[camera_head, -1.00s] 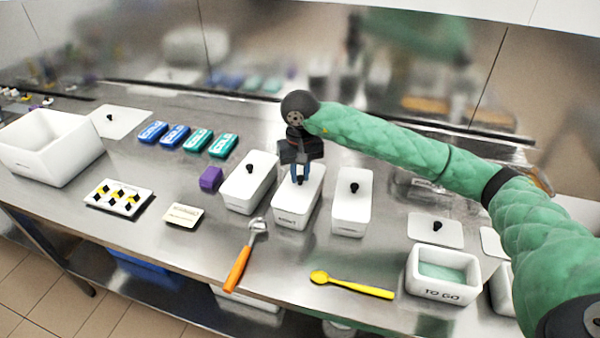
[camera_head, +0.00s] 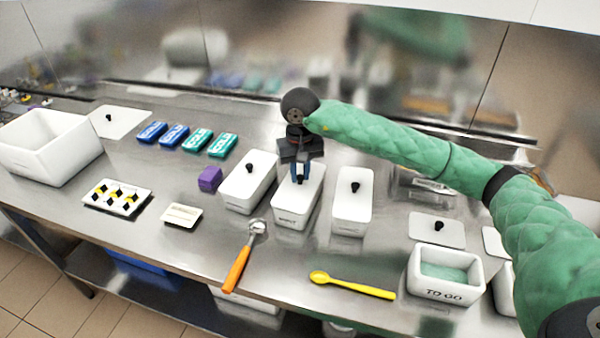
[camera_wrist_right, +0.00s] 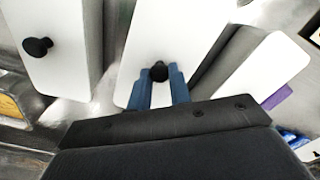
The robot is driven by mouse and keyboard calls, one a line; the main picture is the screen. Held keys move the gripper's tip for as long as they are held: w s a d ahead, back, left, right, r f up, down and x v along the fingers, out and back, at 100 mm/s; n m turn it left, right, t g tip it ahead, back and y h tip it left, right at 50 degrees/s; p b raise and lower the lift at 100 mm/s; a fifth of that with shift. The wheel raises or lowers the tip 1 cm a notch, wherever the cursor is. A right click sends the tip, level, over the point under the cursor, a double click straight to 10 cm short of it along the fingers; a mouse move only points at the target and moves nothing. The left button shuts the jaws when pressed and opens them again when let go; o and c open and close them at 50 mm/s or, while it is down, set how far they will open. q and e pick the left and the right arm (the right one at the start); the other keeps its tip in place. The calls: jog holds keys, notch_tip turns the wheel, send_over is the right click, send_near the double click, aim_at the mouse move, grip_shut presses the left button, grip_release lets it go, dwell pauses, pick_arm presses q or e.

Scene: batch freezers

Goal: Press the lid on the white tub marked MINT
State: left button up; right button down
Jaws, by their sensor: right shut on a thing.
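The white tub marked MINT (camera_head: 291,216) stands on the steel counter, the middle one of three white tubs in a row. Its white lid (camera_head: 311,187) lies on top of it; it also shows in the right wrist view (camera_wrist_right: 178,30). I cannot tell whether the lid is fully seated. My right gripper (camera_head: 300,180) comes down from above with blue fingers, shut on the lid's black knob (camera_wrist_right: 159,71). The fingers hide most of the knob in the head view. My left gripper is not in view.
Lidded white tubs stand close on the left (camera_head: 246,188) and right (camera_head: 352,208). A purple block (camera_head: 210,179), an orange-handled scoop (camera_head: 238,268) and a yellow spoon (camera_head: 352,287) lie nearby. An open TO GO tub (camera_head: 443,293) stands at the right front.

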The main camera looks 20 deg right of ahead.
jog(key=b, duration=0.3)
jog(key=shift+f, duration=0.2)
dwell(2.2)
dwell(0.4)
jog(key=c, duration=0.7)
grip_release()
jog(key=shift+r, duration=0.1)
jog(key=shift+r, duration=3.45)
grip_shut()
